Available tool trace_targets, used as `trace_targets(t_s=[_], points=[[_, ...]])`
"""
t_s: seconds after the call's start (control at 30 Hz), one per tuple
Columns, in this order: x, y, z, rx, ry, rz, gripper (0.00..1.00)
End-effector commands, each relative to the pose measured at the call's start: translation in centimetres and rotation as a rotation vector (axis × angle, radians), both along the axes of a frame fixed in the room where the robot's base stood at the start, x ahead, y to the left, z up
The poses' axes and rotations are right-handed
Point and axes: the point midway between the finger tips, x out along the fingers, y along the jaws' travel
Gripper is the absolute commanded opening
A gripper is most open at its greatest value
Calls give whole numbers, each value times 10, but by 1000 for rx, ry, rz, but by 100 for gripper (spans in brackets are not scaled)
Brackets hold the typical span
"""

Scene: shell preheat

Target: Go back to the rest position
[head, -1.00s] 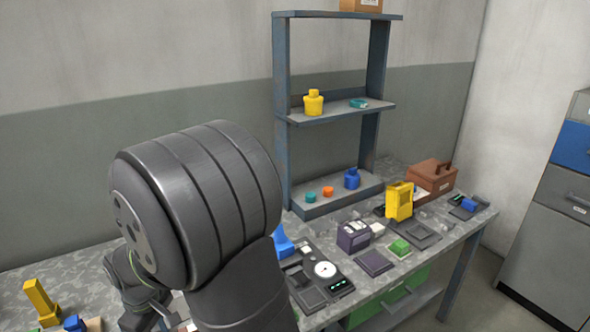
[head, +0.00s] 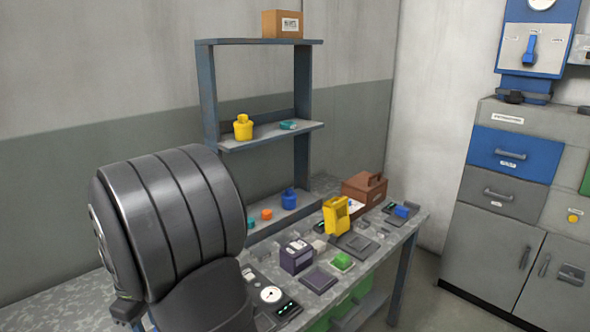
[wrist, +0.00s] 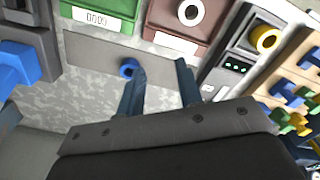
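In the head view a large dark link of my arm fills the lower left, and my gripper is hidden there. The task names no object.
In the wrist view a green box (wrist: 100,25), a maroon box (wrist: 170,12), a panel with green lights (wrist: 234,66) and a rack of coloured pieces (wrist: 293,98) lie close around. In the head view, a shelf unit (head: 207,95), yellow device (head: 336,216) and cabinet (head: 497,260) stand beyond.

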Motion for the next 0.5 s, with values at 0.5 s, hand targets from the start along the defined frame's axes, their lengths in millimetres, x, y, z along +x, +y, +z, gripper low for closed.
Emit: trace_targets(t_s=[0.5], points=[[73,15,-34,-2,1,-177,33]])
